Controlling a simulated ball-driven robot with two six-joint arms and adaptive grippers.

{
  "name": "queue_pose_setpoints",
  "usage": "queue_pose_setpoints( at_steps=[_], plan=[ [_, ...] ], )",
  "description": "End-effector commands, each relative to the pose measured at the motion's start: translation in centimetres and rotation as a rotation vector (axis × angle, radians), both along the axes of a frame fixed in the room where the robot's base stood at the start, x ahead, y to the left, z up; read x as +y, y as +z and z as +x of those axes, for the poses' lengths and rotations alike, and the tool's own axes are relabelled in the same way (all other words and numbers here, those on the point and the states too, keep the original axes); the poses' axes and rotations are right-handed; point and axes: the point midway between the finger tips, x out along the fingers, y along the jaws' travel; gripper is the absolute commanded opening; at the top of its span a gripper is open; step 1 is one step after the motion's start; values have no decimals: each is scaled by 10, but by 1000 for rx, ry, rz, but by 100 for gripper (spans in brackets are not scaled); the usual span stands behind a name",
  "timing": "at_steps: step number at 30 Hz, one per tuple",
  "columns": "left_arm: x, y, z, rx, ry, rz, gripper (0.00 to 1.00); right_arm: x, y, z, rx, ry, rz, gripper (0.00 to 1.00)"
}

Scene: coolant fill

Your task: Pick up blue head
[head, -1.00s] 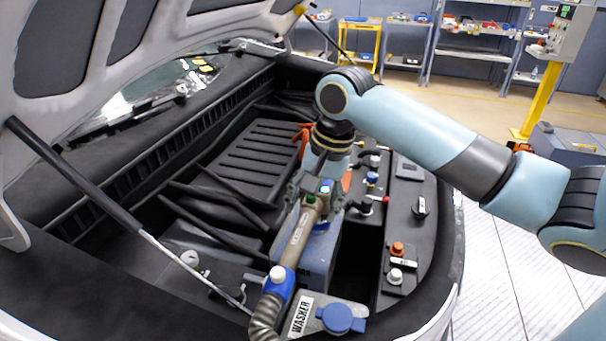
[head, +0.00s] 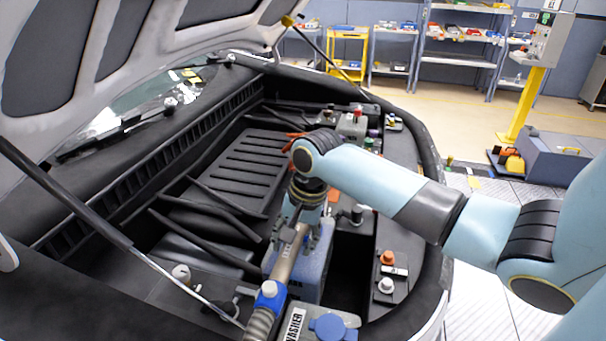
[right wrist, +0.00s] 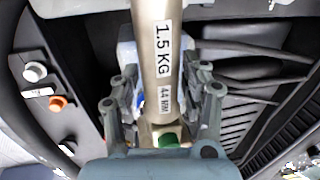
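The blue head is a tan filling handle (head: 287,257) with a blue collar (head: 270,293) and white button at its lower end. It leans over the engine bay, with a ribbed hose (head: 259,325) below the collar. In the right wrist view the tan barrel (right wrist: 157,60) carries "1.5 KG" and "44 MM" labels and a green button (right wrist: 168,140). My right gripper (head: 306,225) straddles the barrel from above. Its fingers (right wrist: 163,100) stand on both sides, seemingly with small gaps, so it looks open. The barrel's far side is hidden. My left gripper is out of view.
A blue-grey box (head: 311,272) stands under the handle. A WASHER plate with a blue cap (head: 328,327) is in front. Orange (head: 387,257) and white (head: 386,285) caps sit to the right. The raised hood and its prop rod (head: 85,216) are at left.

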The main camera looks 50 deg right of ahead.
Motion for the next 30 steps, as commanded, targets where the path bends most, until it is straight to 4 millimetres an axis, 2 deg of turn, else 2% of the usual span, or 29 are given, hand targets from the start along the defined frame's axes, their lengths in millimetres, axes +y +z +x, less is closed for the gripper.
queue_pose_setpoints(
  at_steps=[1,9,10,30],
  plan=[
    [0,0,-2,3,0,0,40,0,0,0,0,0,0,37],
    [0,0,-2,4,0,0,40,0,0,0,0,0,0,1],
    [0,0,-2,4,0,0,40,0,0,0,0,0,0,0],
    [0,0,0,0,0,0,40,0,2,2,-6,1,-2,0]
  ],
)
